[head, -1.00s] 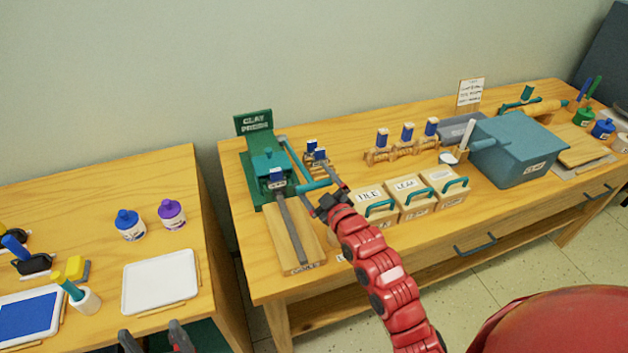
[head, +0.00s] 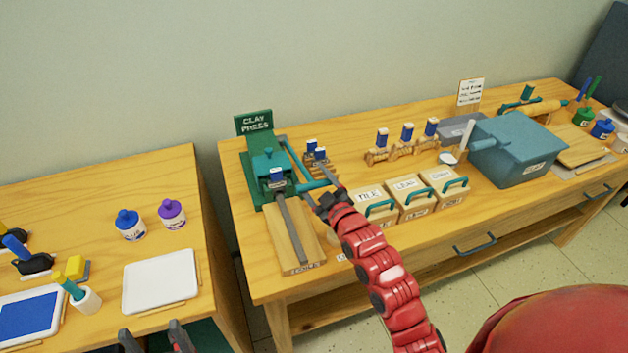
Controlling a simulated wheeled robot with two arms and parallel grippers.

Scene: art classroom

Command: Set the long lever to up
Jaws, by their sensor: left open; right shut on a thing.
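The green clay press (head: 268,166) stands at the left end of the wooden table. Its long teal lever (head: 294,161) runs along the press's right side, slanting toward the front, and ends in a teal crossbar handle (head: 311,185). My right gripper (head: 312,178) is shut on this handle, with its dark fingers on either side of it. The fingers hide part of the handle. My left gripper (head: 155,340) is open and empty at the bottom edge, below the white tray on the left table.
A wooden board (head: 280,248) with a grey bar lies in front of the press. Small labelled drawer boxes (head: 371,196) stand right of my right gripper. A small stand with blue-topped pieces (head: 315,155) is close behind the lever. A teal box (head: 522,155) stands further right.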

